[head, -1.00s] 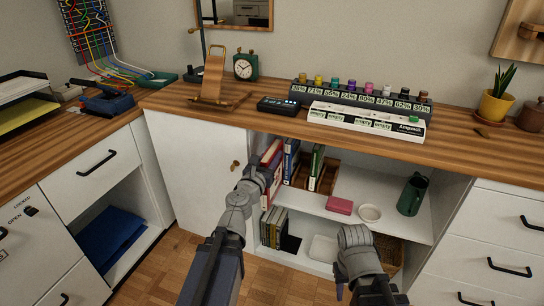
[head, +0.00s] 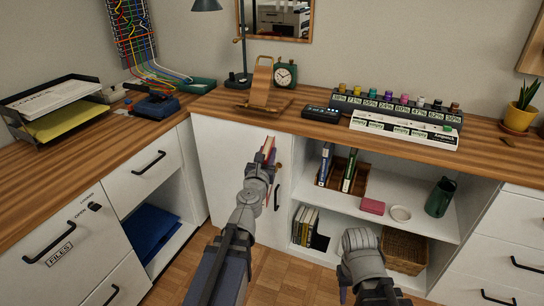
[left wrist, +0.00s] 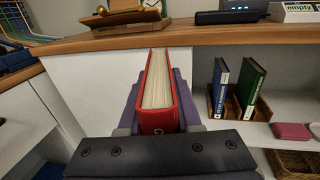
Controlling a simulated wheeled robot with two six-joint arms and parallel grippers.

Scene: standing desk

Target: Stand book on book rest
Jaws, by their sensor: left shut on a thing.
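A red book (left wrist: 158,120) is held upright in my left gripper (left wrist: 157,122), pages facing up, in the left wrist view. In the head view the red book (head: 268,150) shows just beyond my left gripper (head: 262,165), in front of the white cabinet door and below the desk top. The wooden book rest (head: 262,88) stands on the desk top, left of the green clock; its base also shows in the left wrist view (left wrist: 122,16). My right arm is low in front of the shelves; its gripper fingers are hidden or too unclear to judge.
The desk edge (head: 240,121) lies between the book and the rest. A green clock (head: 285,75), a black device (head: 322,114) and a lamp (head: 240,78) stand near the rest. The open shelf (head: 385,215) holds other books, a pink box and a green jug.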

